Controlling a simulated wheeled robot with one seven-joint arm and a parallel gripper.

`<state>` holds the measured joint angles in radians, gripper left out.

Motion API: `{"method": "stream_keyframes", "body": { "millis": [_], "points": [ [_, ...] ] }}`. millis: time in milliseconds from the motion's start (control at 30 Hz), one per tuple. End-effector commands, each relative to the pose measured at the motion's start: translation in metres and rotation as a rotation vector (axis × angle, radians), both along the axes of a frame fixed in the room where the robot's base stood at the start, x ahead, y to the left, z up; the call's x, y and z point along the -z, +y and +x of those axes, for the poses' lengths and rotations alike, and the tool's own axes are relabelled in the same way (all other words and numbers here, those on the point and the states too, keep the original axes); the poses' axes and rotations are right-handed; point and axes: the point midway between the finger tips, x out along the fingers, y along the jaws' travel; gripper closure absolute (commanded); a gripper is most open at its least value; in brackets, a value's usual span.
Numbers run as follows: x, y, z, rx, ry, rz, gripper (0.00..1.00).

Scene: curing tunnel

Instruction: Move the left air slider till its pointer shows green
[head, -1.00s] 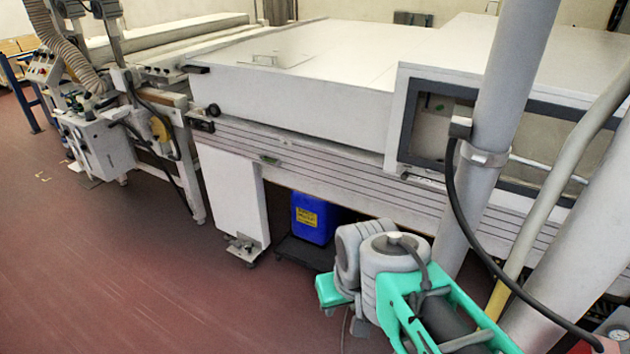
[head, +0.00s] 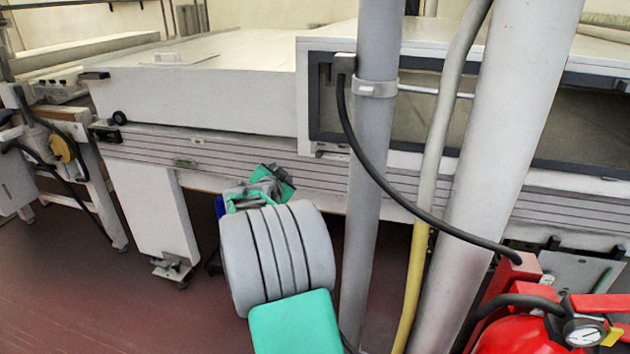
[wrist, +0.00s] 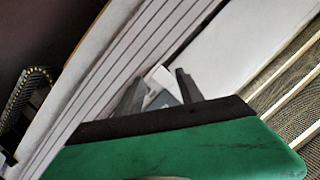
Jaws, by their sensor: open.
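My gripper (wrist: 158,88) is open in the wrist view, with its two dark fingers apart. A small white and grey piece (wrist: 158,77) shows between the fingers; I cannot tell whether it is the slider or whether anything touches it. In the head view my gripper (head: 270,183) is small and partly hidden behind my arm, in front of the grooved side rail (head: 230,160). A small green-marked fitting (head: 186,163) sits on that rail to its left. I cannot make out a pointer or a sure left air slider.
The long white machine (head: 220,85) fills the back. A framed window (head: 440,85) is at right. Grey posts (head: 375,150) and a grey-yellow pipe (head: 435,160) stand in front. A red extinguisher (head: 520,335) is at lower right. Open floor (head: 70,290) lies at lower left.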

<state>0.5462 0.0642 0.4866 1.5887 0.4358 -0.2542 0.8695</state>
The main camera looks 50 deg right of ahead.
Motion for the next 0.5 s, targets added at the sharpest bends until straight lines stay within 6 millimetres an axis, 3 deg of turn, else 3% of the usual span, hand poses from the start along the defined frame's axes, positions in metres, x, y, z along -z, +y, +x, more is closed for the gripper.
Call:
{"method": "stream_keyframes", "body": {
  "millis": [33, 100, 233, 500],
  "points": [
    [0.024, -0.042, -0.012, 0.073, -0.082, -0.045, 0.56],
    [0.024, -0.079, -0.027, 0.136, -0.186, -0.106, 0.56],
    [0.016, -0.107, -0.036, 0.171, -0.264, -0.156, 0.56],
    [0.014, -0.149, -0.016, 0.17, -0.263, -0.156, 0.56]
  ]
}}
